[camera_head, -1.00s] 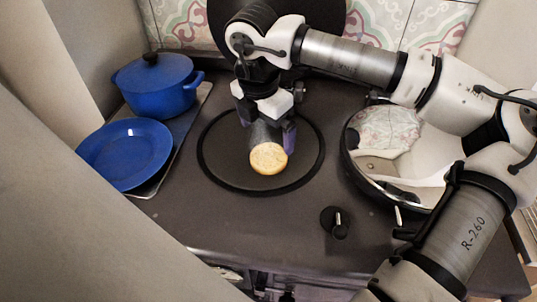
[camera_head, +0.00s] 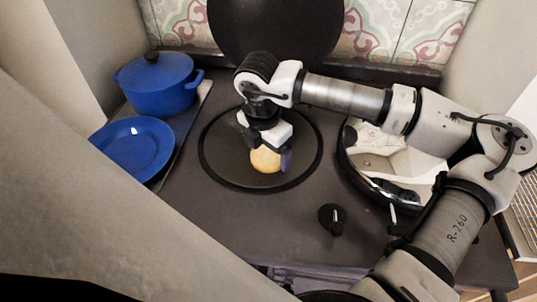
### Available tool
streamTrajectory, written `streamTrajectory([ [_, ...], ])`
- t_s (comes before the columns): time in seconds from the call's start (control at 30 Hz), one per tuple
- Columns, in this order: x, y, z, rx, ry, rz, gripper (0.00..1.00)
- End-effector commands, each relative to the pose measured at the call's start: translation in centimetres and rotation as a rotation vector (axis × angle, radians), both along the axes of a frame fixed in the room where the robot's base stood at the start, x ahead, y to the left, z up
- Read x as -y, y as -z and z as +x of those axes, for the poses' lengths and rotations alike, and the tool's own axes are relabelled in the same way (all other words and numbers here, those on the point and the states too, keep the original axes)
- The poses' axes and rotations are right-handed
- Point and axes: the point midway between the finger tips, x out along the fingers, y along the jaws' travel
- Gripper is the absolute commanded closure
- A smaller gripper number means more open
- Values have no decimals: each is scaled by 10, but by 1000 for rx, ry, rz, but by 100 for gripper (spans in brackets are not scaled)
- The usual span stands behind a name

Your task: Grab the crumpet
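The crumpet (camera_head: 265,160) is a small round golden disc over the dark round hotplate (camera_head: 228,170) on the stove top. My gripper (camera_head: 270,152) is low over the hotplate, right at the crumpet. A purple fingertip shows at the crumpet's right side. The other fingertip is hidden behind the gripper body and crumpet. I cannot tell whether the fingers press on the crumpet.
A blue lidded pot (camera_head: 158,84) and a blue plate (camera_head: 132,150) stand on a tray at the left. A shiny raised round lid (camera_head: 375,165) is at the right. A black knob (camera_head: 332,218) is at the front. A large dark disc (camera_head: 275,35) stands upright behind.

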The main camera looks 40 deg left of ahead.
Motion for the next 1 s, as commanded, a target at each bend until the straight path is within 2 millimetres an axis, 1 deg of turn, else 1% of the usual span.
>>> streamTrajectory([
  [0.03, 0, 0, 0, 0, 0, 0, 22],
  [0.1, 0, 0, 0, 0, 0, 0, 31],
  [0.17, 0, 0, 0, 0, 0, 0, 38],
  [0.47, 0, -1, 0, 1, 0, 0, 38],
  [0.63, 0, -11, 1, 3, 1, -1, 38],
  [0.77, 0, -29, 1, 4, 0, 0, 38],
  [0.87, 0, -52, 1, 7, 3, 0, 38],
  [1.0, 0, -91, 1, 6, 3, 1, 38],
])
